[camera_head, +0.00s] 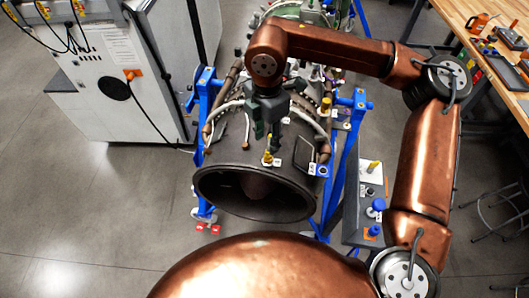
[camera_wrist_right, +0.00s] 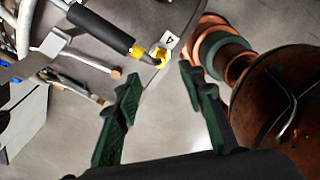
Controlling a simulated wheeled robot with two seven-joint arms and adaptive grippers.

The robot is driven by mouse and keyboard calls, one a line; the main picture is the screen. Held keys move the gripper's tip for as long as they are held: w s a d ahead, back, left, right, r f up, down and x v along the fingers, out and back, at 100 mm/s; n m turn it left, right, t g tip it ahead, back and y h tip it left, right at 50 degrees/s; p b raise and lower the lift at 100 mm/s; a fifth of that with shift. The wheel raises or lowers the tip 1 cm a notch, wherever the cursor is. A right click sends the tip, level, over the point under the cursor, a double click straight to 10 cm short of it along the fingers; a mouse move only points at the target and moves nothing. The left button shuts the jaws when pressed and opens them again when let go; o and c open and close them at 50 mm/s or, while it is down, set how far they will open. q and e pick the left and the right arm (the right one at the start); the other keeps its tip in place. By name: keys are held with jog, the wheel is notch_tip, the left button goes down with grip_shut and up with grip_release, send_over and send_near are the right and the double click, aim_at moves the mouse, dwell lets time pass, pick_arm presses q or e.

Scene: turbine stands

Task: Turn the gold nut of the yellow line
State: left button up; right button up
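A turbine engine (camera_head: 232,150) sits in a blue stand. A gold-yellow fitting (camera_head: 267,158) with a small white tag beside it is on the front top of its casing. In the right wrist view a yellow fitting (camera_wrist_right: 160,57) sits at the end of a black line (camera_wrist_right: 100,28), by a white tag (camera_wrist_right: 171,42). I cannot tell which part of it is the nut. My right gripper (camera_head: 266,128) is above the casing, behind the fitting in the head view. Its green fingers (camera_wrist_right: 160,88) are apart and empty, with the fitting beyond their tips. My left gripper is not in view.
Another gold fitting (camera_head: 326,104) is on the engine's right side. Pipes and blue stand posts (camera_head: 203,105) flank the casing. A white cabinet (camera_head: 130,70) stands left, a wooden bench (camera_head: 480,20) with tools at upper right. The floor front left is clear.

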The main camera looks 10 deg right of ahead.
aim_at(267, 155)
jog(key=shift+f, duration=0.4)
notch_tip(267, 155, down, 6)
jog(key=shift+r+p, duration=0.1)
jog(key=shift+p, duration=0.9)
jog(key=shift+s+f, duration=0.1)
jog(key=shift+f, duration=0.45)
grip_shut()
